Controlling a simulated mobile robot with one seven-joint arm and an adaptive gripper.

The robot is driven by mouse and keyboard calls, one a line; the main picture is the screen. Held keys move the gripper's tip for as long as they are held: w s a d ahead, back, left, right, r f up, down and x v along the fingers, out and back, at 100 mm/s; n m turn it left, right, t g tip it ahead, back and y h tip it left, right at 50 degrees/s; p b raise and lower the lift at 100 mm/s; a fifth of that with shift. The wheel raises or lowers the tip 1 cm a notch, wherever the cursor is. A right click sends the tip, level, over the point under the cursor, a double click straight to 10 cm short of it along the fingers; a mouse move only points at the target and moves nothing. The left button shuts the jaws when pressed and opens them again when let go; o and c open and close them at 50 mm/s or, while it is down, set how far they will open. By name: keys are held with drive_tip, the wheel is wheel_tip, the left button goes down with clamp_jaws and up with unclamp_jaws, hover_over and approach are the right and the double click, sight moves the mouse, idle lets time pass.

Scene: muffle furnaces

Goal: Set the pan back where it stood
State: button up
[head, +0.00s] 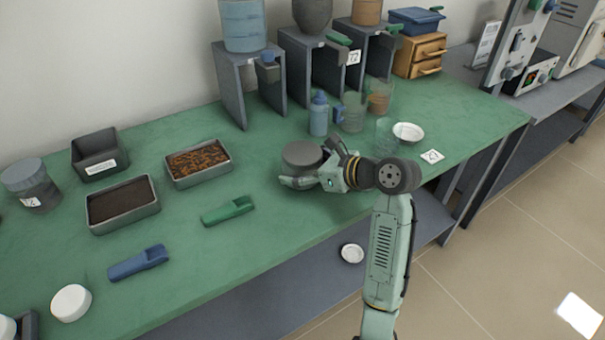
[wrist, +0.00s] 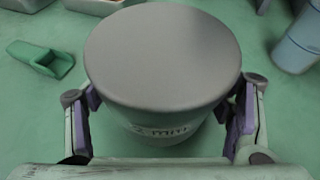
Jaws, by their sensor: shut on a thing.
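My gripper (head: 305,180) reaches over the green table and is shut on a grey round container (head: 301,154) with a flat top. In the wrist view the container (wrist: 163,55) stands upright between my two fingers, which press on its sides. Dark lettering shows on its front, partly hidden under the rim; it seems to read "2 mm". I cannot tell whether its base touches the table. Nothing else in view is clearly marked as the pan; a small white dish (head: 408,131) stands to the right.
A green scoop (head: 229,211) lies to the left, and a tray of brown bits (head: 199,163) sits behind it. A blue bottle (head: 319,114) and a glass beaker (head: 352,111) stand close behind the container. Grey stands (head: 232,85) line the wall. Green tabletop (head: 255,165) around the container is bare.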

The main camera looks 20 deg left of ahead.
drive_tip(key=shift+w+f+b, duration=0.1)
drive_tip(key=shift+f+b, duration=0.4)
drive_tip(key=shift+f, duration=0.2)
drive_tip(key=shift+r, duration=0.15)
drive_tip(key=o, duration=1.9)
drive_tip(key=shift+f, duration=0.2)
drive_tip(key=shift+r, duration=0.15)
drive_tip(key=b+v, duration=0.1)
drive_tip(key=v, duration=1.1)
